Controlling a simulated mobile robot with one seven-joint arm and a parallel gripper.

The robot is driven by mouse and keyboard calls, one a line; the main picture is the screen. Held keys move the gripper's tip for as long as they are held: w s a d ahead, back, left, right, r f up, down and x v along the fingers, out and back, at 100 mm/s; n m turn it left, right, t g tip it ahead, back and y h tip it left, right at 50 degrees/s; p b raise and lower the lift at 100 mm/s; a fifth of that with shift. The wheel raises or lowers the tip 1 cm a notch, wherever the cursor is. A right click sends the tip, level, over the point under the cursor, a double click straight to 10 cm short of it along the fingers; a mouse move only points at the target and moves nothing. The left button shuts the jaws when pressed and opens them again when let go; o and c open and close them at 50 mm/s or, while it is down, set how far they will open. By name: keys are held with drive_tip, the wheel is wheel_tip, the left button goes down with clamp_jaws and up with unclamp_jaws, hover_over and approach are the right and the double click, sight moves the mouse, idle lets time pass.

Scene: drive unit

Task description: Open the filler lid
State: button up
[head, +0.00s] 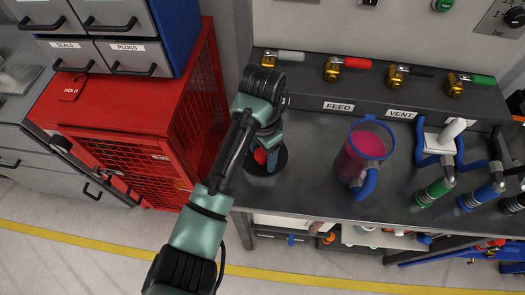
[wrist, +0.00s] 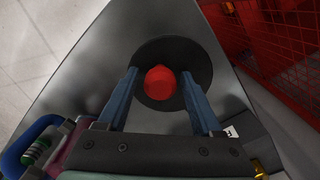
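A round black disc (wrist: 198,50) with a red knob (wrist: 160,81) at its middle lies on the dark bench top; it looks like the filler lid. In the wrist view the knob shows between the two blue fingers of my gripper (wrist: 160,73), with a gap on each side. My gripper is open and empty. In the head view my gripper (head: 268,160) points down over the disc (head: 278,165), and the red knob (head: 260,156) shows partly beside a finger. The disc looks flat on the bench; how high the fingertips are above it I cannot tell.
A pink-filled clear jug (head: 354,160) with a blue rim stands to the right on the bench. Valves with coloured handles (head: 347,63) line the back, above FEED and VENT labels. A red mesh cabinet (head: 135,105) stands close on the left. Hose fittings (head: 434,193) are at the right.

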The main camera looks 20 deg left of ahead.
clamp_jaws()
idle(1.2)
